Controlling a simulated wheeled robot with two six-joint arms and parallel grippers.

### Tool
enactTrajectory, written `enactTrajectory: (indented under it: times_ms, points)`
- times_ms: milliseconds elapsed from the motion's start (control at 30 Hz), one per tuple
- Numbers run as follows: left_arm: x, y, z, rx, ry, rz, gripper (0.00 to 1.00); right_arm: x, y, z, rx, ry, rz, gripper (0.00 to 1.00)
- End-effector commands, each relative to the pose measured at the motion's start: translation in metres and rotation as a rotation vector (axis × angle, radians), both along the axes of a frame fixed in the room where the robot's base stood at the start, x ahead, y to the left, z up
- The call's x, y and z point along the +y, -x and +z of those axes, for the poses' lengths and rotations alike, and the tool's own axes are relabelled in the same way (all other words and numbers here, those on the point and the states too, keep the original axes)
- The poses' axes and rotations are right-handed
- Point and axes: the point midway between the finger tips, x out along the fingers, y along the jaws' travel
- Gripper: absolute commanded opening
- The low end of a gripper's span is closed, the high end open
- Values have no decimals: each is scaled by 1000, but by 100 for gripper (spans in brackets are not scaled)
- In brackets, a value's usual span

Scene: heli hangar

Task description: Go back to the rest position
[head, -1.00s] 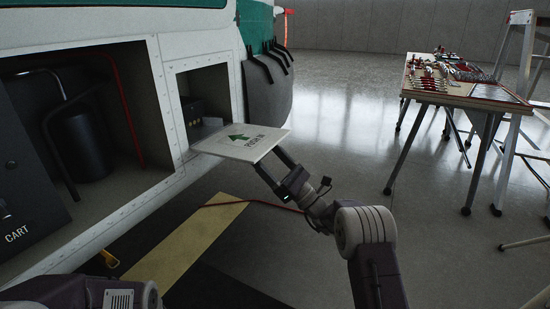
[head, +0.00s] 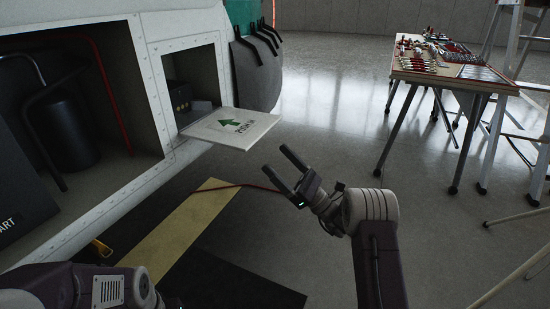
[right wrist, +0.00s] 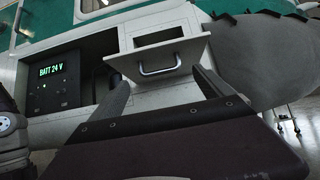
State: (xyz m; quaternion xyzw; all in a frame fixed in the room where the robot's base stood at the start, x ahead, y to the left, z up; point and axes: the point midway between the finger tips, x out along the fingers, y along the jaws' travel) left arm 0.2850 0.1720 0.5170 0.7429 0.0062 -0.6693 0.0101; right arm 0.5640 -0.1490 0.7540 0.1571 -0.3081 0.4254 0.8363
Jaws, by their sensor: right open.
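My right gripper (head: 275,160) is open and empty, in free air to the right of and below the white hatch door (head: 232,128). The door stands out flat from a small square opening (head: 200,85) in the helicopter's side. It bears a green arrow and lettering. In the right wrist view, both fingers of the right gripper (right wrist: 165,93) are apart, and a white panel with a metal handle (right wrist: 160,70) shows beyond them. My left arm shows at the bottom left of the head view; its gripper is out of sight.
A large open bay (head: 75,130) with a dark cylinder and red pipe lies left. In the wrist view, a dark panel (right wrist: 50,75) reads "BATT 24 V". A tool table (head: 455,72) and stepladder (head: 510,90) stand right.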

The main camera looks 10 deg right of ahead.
Motion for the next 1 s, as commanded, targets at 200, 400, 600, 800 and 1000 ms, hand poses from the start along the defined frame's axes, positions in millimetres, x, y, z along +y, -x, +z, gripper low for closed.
enactTrajectory:
  times_ms: [200, 400, 600, 800, 1000]
  points:
    - [0, 0, 1, -1, 0, 0, 36, 2, 0, 1, 1, 4, 3, 91]
    - [0, 0, 10, -1, 0, 0, 36, 85, 36, -26, 122, 345, 189, 91]
    - [0, 0, 21, -1, 0, 0, 36, 141, 176, -127, 82, 1125, 525, 91]
    - [0, 0, 30, -1, 0, 0, 36, 59, 277, -199, -358, 1855, 782, 91]
    - [0, 0, 38, -1, 0, 0, 36, -20, 284, -205, -1018, 2290, 899, 91]
